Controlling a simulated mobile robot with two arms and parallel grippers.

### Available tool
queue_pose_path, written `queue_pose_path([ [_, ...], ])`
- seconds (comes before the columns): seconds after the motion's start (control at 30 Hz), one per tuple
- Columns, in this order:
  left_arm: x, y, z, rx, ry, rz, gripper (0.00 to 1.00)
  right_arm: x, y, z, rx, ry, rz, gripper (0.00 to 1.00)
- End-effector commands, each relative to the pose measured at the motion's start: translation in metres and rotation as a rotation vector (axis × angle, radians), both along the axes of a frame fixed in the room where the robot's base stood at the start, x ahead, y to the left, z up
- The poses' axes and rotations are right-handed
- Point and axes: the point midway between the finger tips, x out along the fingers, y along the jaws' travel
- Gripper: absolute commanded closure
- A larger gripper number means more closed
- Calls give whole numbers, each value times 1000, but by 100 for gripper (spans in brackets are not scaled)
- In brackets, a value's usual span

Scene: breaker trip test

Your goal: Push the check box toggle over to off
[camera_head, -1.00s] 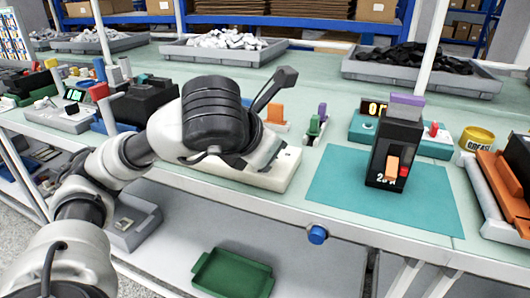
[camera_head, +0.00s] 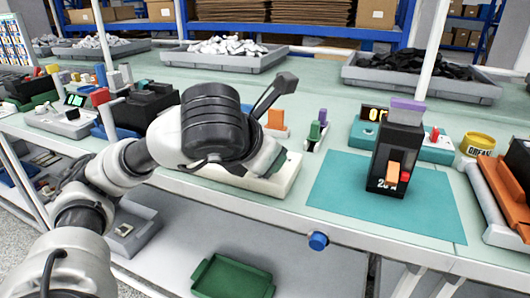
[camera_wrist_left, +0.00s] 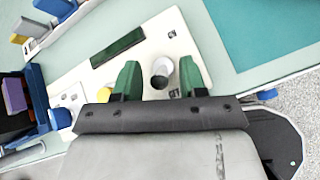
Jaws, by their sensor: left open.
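The check box (camera_head: 282,182) is a cream-white box on the bench, partly covered by my left arm in the head view. In the left wrist view the check box (camera_wrist_left: 150,40) shows a dark display window (camera_wrist_left: 118,46) and a round, grey-and-dark toggle (camera_wrist_left: 161,72). My left gripper (camera_wrist_left: 158,78) is open, with its green fingers apart on either side of the toggle. Whether a finger touches the toggle I cannot tell. In the head view the fingers are hidden behind my wrist. My right gripper is not in view.
A black breaker (camera_head: 398,150) with an orange lever stands on a teal mat (camera_head: 335,190) right of the check box. A teal meter (camera_head: 436,150) and yellow grease tin (camera_head: 477,144) are behind it. A blue knob (camera_head: 318,241) sits at the bench's front edge.

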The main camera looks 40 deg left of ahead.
Motion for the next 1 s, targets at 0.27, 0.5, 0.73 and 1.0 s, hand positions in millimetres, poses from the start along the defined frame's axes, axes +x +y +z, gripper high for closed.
queue_pose_path([
  [0.27, -11, -2, 12, -1, -4, -2, 58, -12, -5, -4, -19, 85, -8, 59],
  [0.5, -40, -5, 38, 0, -6, -2, 58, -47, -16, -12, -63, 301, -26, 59],
  [0.73, -57, -7, 49, 0, -6, 1, 58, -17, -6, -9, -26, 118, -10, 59],
  [1.0, -75, -9, 67, 1, -4, 1, 58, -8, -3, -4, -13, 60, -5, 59],
])
